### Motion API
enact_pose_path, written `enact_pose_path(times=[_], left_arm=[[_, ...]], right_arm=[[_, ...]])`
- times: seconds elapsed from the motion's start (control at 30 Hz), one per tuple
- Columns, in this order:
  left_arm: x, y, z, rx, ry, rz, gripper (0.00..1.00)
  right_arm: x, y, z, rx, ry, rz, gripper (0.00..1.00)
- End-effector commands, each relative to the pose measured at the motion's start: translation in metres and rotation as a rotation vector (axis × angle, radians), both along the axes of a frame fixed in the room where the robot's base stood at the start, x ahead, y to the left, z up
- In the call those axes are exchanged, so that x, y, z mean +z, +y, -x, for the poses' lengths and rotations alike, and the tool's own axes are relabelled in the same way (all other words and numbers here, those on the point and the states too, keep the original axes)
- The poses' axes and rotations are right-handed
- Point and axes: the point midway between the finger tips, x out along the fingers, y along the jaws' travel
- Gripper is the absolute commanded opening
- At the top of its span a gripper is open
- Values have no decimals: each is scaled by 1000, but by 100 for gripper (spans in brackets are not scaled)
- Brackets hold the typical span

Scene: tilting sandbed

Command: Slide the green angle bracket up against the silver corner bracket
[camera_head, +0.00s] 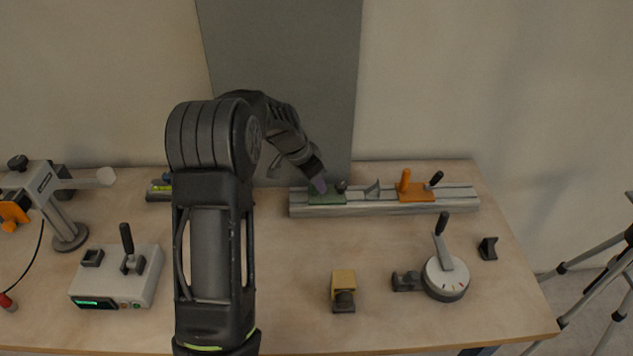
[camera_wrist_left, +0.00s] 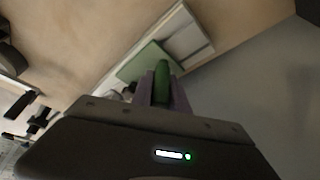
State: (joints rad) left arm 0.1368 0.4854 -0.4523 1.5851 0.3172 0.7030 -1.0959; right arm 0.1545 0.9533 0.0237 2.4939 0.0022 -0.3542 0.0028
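The green angle bracket (camera_head: 326,198) sits on the left part of a grey rail (camera_head: 384,207) at the back of the table. The silver corner bracket (camera_head: 373,188) stands on the same rail to its right, with a gap between them. My left gripper (camera_head: 319,185) is over the green bracket. In the left wrist view its fingers (camera_wrist_left: 163,92) are close on both sides of the bracket's upright green handle (camera_wrist_left: 162,75) and look shut on it. The green base plate (camera_wrist_left: 143,62) lies flat on the rail. My right gripper is not in view.
An orange block (camera_head: 415,193) with a handle and a black lever sits on the rail right of the silver bracket. A dial device (camera_head: 446,278), a yellow block (camera_head: 343,285) and a white box (camera_head: 117,278) stand nearer the front.

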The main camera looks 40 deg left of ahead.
Motion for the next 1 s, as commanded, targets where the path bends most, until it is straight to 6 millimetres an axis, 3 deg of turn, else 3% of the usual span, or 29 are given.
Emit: enact_pose_path(times=[0.23, 1.0], left_arm=[[0, 0, 0, 0, 0, 0, 0], [0, 0, 0, 0, 0, 0, 0]], right_arm=[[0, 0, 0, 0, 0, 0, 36], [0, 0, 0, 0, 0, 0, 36]])
